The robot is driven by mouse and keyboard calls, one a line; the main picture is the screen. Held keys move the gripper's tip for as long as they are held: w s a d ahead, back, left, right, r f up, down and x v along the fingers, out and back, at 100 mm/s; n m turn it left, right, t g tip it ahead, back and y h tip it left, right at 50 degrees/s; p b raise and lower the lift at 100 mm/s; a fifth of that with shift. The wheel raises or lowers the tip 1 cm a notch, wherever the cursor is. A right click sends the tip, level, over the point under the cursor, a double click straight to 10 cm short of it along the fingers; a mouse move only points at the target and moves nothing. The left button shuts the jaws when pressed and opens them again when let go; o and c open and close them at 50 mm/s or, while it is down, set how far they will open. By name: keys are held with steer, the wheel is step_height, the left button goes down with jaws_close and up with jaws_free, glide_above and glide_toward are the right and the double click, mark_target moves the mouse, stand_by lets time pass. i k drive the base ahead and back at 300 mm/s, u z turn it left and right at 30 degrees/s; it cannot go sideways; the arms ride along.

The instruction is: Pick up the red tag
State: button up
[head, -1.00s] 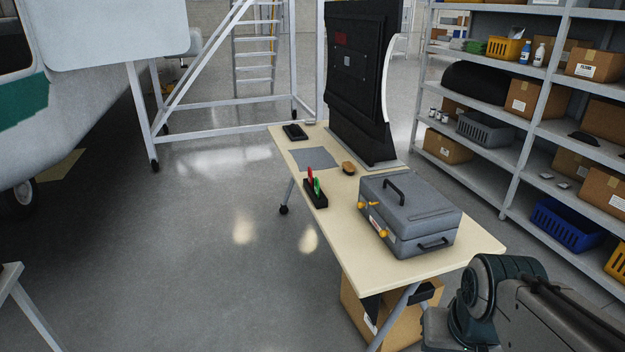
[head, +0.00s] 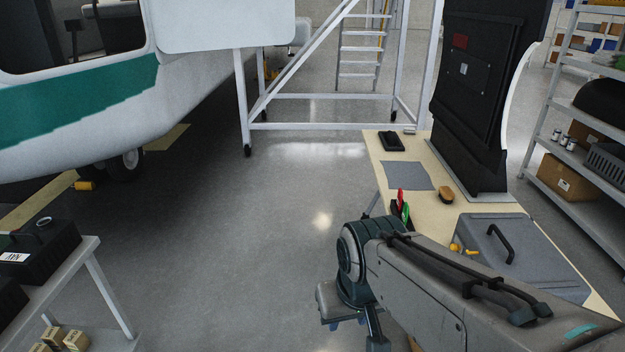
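The red tag (head: 400,197) stands upright in a small black holder (head: 396,215) on the pale table, with a green tag (head: 405,211) beside it. The lower part of the holder is hidden behind my arm. My arm reaches in from the lower right, in front of the table's near left edge. My gripper's fingers cannot be made out in the head view.
The pale table (head: 453,184) also bears a grey case (head: 540,255), a brush (head: 446,195), a grey mat (head: 408,175) and a tall black panel (head: 480,90). A bench (head: 95,275) with black boxes stands at the lower left. The floor between is clear.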

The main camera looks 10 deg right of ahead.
mark_target(400, 198)
steer(key=u, duration=0.1)
steer(key=i, duration=1.35)
steer(key=z, duration=1.05)
steer(key=i, duration=0.75)
steer(key=z, duration=0.75)
